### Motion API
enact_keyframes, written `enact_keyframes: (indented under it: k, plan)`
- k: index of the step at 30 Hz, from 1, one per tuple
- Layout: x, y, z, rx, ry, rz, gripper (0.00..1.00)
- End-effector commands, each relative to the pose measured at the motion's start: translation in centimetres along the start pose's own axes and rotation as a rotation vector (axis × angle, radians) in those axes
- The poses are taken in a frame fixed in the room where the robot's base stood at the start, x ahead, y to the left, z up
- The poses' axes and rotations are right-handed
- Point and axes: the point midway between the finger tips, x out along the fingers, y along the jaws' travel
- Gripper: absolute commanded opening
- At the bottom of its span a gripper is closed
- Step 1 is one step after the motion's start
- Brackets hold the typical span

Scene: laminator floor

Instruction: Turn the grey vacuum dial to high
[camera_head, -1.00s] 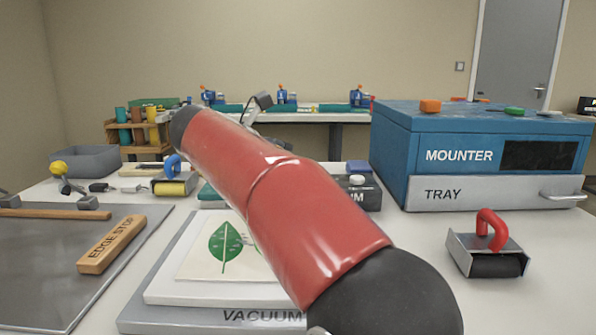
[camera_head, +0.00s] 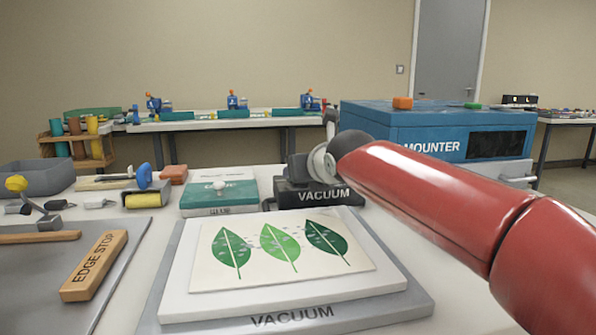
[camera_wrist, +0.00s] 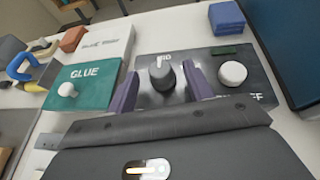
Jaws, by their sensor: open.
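The black vacuum box (camera_head: 312,196) stands behind the board of leaf prints in the head view. It also shows in the wrist view (camera_wrist: 148,98). Its dark grey dial (camera_wrist: 161,76) has "MID" lettered just beyond it, partly covered. My gripper (camera_wrist: 162,84) is open, its two purple fingers on either side of the dial; I cannot tell whether they touch it. In the head view my gripper (camera_head: 303,167) is at the box and the arm hides the dial. A white round knob (camera_wrist: 232,74) sits right of the dial, outside the fingers.
A teal glue box (camera_head: 218,194) with a white knob is just left of the vacuum box. The blue mounter (camera_head: 430,130) stands close on the right. A blue block (camera_wrist: 227,18) lies behind the vacuum box. The leaf print board (camera_head: 285,250) lies in front.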

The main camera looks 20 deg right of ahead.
Motion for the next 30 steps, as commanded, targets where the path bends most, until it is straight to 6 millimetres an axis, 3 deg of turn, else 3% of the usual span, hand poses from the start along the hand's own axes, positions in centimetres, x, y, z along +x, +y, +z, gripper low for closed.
enact_keyframes:
  k: [7, 19, 30]
  plan:
    - [2.6, 0.1, 0.0, -0.002, 0.002, 0.000, 0.51]
    - [3.2, 0.0, 0.1, -0.001, -0.001, -0.002, 0.51]
    - [3.1, 0.0, 0.1, -0.001, 0.000, -0.002, 0.08]
